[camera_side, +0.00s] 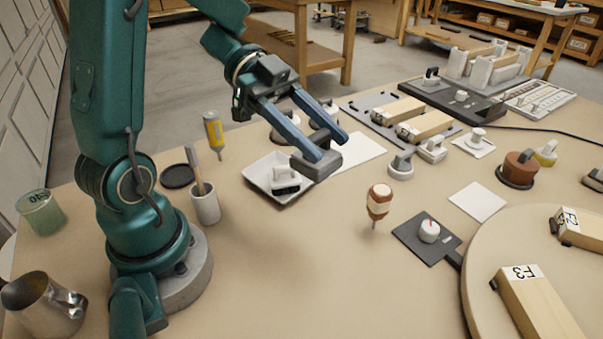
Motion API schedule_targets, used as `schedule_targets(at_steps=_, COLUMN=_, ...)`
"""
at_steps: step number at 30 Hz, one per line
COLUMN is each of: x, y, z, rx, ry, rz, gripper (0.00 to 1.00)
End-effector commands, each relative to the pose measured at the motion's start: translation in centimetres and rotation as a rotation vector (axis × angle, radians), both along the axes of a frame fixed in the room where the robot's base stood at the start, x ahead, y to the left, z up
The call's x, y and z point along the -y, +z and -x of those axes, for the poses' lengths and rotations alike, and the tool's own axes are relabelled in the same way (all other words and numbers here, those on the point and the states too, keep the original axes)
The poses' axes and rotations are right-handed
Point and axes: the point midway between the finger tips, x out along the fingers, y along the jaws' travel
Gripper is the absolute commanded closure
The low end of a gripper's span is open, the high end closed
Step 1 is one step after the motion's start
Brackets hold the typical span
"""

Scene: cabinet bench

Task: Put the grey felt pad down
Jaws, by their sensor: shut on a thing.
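My gripper (326,148) has blue fingers and is shut on the grey felt pad (318,168), a dark grey block held at the fingertips. The pad appears raised above the table, beside the right edge of a white square tray (257,178) and in front of a white sheet (362,150). Its exact height is hard to tell. A white handled item (285,176) sits in the tray. The gripper partly hides a round grey thing behind it.
A cup with a brush (205,207) and a yellow-handled tool (213,132) stand to the left. A brown-and-white handled tool (378,203), a grey knob (401,165) and a dark plate with a white dial (429,232) are to the right. The front middle table is clear.

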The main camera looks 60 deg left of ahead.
Motion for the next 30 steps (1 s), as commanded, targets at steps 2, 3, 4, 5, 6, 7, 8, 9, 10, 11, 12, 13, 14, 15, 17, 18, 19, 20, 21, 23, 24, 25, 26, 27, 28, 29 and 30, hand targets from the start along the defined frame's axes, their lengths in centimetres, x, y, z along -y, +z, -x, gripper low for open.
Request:
schedule_targets(at_steps=2, x=-0.5, y=1.4, z=-1.0, rx=0.009, ry=0.144, rz=-0.004, gripper=1.0)
schedule_targets(at_steps=3, x=-0.7, y=2.0, z=-1.4, rx=0.009, ry=0.21, rz=-0.003, gripper=1.0)
schedule_targets(at_steps=4, x=-0.9, y=2.5, z=-1.8, rx=0.009, ry=0.259, rz=-0.003, gripper=1.0)
schedule_targets(at_steps=5, x=-1.1, y=2.9, z=-2.0, rx=0.01, ry=0.305, rz=-0.003, gripper=1.0)
schedule_targets(at_steps=6, x=-1.4, y=3.5, z=-2.4, rx=0.012, ry=0.367, rz=-0.003, gripper=1.0)
schedule_targets(at_steps=7, x=-1.6, y=3.9, z=-2.6, rx=0.011, ry=0.412, rz=-0.003, gripper=1.0)
schedule_targets(at_steps=8, x=-1.9, y=4.3, z=-2.9, rx=0.012, ry=0.457, rz=-0.002, gripper=1.0)
schedule_targets(at_steps=9, x=-2.2, y=4.9, z=-3.1, rx=0.013, ry=0.516, rz=-0.002, gripper=1.0)
schedule_targets(at_steps=10, x=-2.5, y=5.3, z=-3.3, rx=0.013, ry=0.56, rz=-0.003, gripper=1.0)
schedule_targets(at_steps=11, x=-2.8, y=5.7, z=-3.5, rx=0.013, ry=0.605, rz=-0.002, gripper=1.0)
schedule_targets(at_steps=12, x=-3.1, y=6.3, z=-3.7, rx=0.015, ry=0.663, rz=0.0, gripper=1.0)
schedule_targets(at_steps=13, x=-3.5, y=6.6, z=-3.9, rx=0.014, ry=0.708, rz=-0.001, gripper=1.0)
schedule_targets(at_steps=14, x=-3.8, y=7.0, z=-4.0, rx=0.014, ry=0.751, rz=-0.001, gripper=1.0)
schedule_targets(at_steps=15, x=-4.2, y=7.4, z=-4.2, rx=0.013, ry=0.807, rz=0.001, gripper=1.0)
schedule_targets(at_steps=17, x=-4.9, y=7.6, z=-4.5, rx=0.008, ry=0.873, rz=0.002, gripper=1.0)
schedule_targets(at_steps=18, x=-5.3, y=7.6, z=-4.7, rx=0.005, ry=0.91, rz=0.002, gripper=1.0)
schedule_targets(at_steps=19, x=-5.6, y=7.6, z=-4.8, rx=0.004, ry=0.934, rz=0.002, gripper=1.0)
schedule_targets(at_steps=20, x=-5.8, y=7.6, z=-5.0, rx=0.003, ry=0.954, rz=0.002, gripper=1.0)
schedule_targets(at_steps=21, x=-6.1, y=7.6, z=-5.1, rx=0.002, ry=0.977, rz=0.003, gripper=1.0)
schedule_targets(at_steps=23, x=-6.4, y=7.6, z=-5.2, rx=0.001, ry=1.002, rz=0.002, gripper=1.0)
schedule_targets(at_steps=24, x=-6.5, y=7.6, z=-5.3, rx=0.001, ry=1.012, rz=0.002, gripper=1.0)
schedule_targets(at_steps=25, x=-6.6, y=7.6, z=-5.3, rx=0.0, ry=1.016, rz=0.002, gripper=1.0)
schedule_targets(at_steps=26, x=-6.6, y=7.6, z=-5.3, rx=0.0, ry=1.016, rz=0.002, gripper=1.0)
schedule_targets(at_steps=27, x=-6.6, y=7.6, z=-5.3, rx=-0.001, ry=1.008, rz=0.002, gripper=1.0)
schedule_targets(at_steps=28, x=-6.5, y=7.7, z=-5.3, rx=-0.001, ry=0.997, rz=0.002, gripper=1.0)
schedule_targets(at_steps=29, x=-6.2, y=7.8, z=-5.3, rx=-0.001, ry=0.976, rz=0.002, gripper=1.0)
schedule_targets(at_steps=30, x=-5.7, y=7.9, z=-5.4, rx=-0.002, ry=0.937, rz=0.003, gripper=1.0)
